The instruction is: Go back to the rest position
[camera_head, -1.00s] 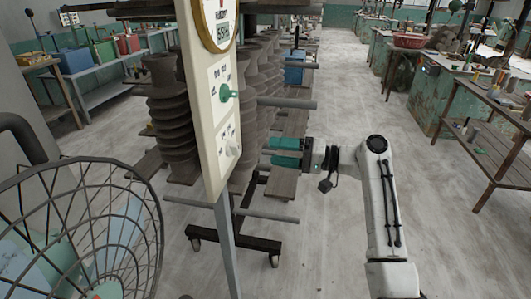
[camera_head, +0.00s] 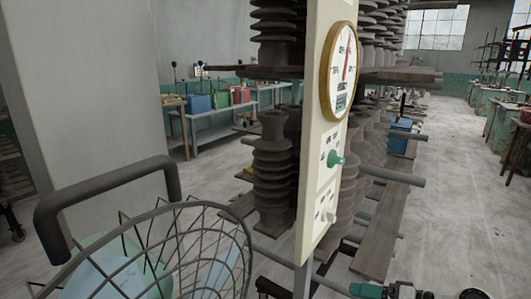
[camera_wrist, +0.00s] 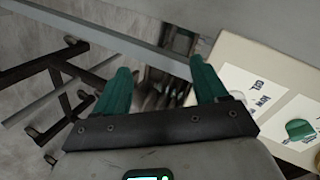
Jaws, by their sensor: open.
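My gripper (camera_wrist: 160,65) shows in the wrist view with its two green fingers spread apart and nothing between them. The cream control panel (camera_head: 312,165) stands upright with a round gauge (camera_head: 343,72), a green knob (camera_head: 335,159) and a pale knob below. In the wrist view the panel (camera_wrist: 262,75) and its green knob (camera_wrist: 298,130) lie to the right of my fingers, apart from them.
A wire-caged fan (camera_head: 170,255) stands at the lower left. A rack with wooden boards (camera_head: 385,235) and stacked dark ribbed clay pieces (camera_head: 273,165) stands behind the panel. A wheeled metal frame (camera_wrist: 75,75) shows in the wrist view. Open floor (camera_head: 445,215) lies to the right.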

